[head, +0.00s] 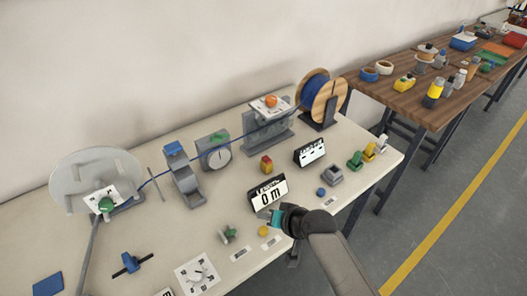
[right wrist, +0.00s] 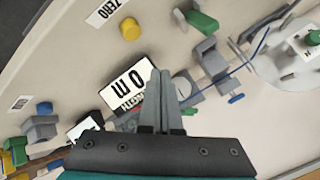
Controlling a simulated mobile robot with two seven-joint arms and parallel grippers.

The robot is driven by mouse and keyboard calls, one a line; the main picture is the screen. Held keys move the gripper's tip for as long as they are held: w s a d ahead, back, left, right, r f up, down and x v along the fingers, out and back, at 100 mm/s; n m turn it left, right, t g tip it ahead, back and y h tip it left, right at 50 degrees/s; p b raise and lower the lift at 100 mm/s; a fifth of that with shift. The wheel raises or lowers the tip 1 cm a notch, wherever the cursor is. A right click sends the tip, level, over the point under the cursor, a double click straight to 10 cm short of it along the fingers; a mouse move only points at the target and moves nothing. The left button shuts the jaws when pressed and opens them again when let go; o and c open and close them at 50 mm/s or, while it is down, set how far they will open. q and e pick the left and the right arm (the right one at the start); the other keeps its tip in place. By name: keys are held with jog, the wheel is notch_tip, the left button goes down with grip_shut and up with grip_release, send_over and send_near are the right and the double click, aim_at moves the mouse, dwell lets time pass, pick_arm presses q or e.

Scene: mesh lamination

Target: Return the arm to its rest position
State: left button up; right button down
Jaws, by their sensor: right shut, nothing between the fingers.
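My right arm (head: 338,262) comes in from the bottom right in the head view and reaches over the table's front edge. Its gripper (head: 272,214) is just in front of the "0 m" display (head: 268,194). In the right wrist view the two fingers (right wrist: 164,78) are together with nothing between them. They overlap the right side of the display (right wrist: 125,88) in that picture; I cannot tell whether they touch it. My left gripper is in neither view.
The cream table (head: 225,270) holds a blue wire spool (head: 314,90), a dial gauge (head: 215,155), a grey disc (head: 75,180), a yellow button (head: 263,231) and a blue knob (head: 321,192). A wooden bench (head: 405,100) stands at the upper right. Grey floor (head: 440,180) is clear.

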jog(key=s+d+r+n+g+h, duration=0.1)
jog(key=s+d+r+g+h, duration=0.2)
jog(key=s+d, duration=0.7)
jog(key=s+d+r+n+h, duration=0.2)
jog(key=s+d+r+h, duration=0.3)
jog(key=s, duration=0.9)
notch_tip(320, 180, down, 31)
jog(key=s+g+y+b, duration=0.2)
jog(key=b, duration=0.6)
jog(key=s+d+f+b, duration=0.1)
jog(key=s+f+b, duration=0.2)
jog(key=s+f, duration=0.4)
jog(key=s+d+f+b, duration=0.2)
jog(key=s+f+b, duration=0.2)
jog(key=s+f, duration=0.4)
notch_tip(320, 180, down, 6)
jog(key=shift+f+g, duration=0.15)
jog(key=shift+g, duration=0.25)
jog(key=shift+d, duration=0.1)
